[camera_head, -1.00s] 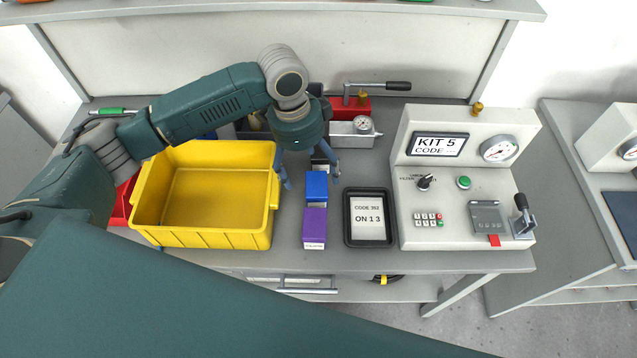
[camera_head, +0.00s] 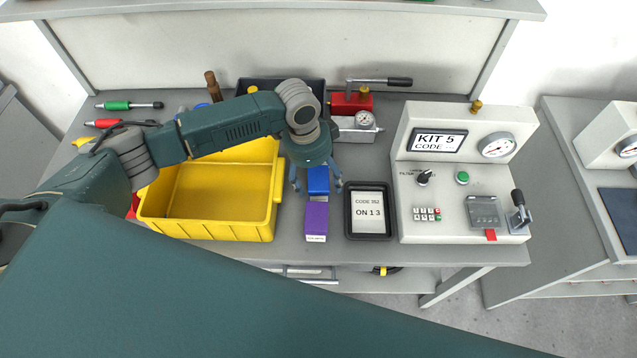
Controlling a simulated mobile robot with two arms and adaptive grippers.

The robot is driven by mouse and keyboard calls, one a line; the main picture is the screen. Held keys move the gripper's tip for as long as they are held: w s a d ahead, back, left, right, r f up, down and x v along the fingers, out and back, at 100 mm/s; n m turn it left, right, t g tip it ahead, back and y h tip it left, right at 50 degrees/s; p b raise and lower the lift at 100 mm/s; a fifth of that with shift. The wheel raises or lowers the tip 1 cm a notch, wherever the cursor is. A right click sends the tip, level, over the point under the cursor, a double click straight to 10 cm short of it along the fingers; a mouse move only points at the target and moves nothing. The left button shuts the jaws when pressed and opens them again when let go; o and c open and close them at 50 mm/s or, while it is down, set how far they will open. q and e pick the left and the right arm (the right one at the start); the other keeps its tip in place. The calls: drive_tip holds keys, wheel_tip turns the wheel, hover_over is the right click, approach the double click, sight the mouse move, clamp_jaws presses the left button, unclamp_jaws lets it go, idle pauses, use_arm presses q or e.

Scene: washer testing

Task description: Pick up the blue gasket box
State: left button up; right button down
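The blue gasket box (camera_head: 318,181) sits on the grey workbench, just behind a purple box (camera_head: 316,221). My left gripper (camera_head: 317,187) points down over the blue box, with its fingers apart, one to each side of it. The gripper body covers the back part of the box. I cannot tell whether the fingers touch it. My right gripper is not in view.
A yellow bin (camera_head: 208,230) stands close to the left of the boxes. A black-framed code display (camera_head: 369,236) lies to the right, beside the control panel (camera_head: 406,222). A red pump-like tool (camera_head: 351,103) and a dark tray (camera_head: 262,84) are behind.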

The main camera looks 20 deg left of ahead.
use_arm(q)
drive_tip(key=c, duration=1)
drive_tip(key=shift+o, duration=0.2)
drive_tip(key=shift+r, duration=0.1)
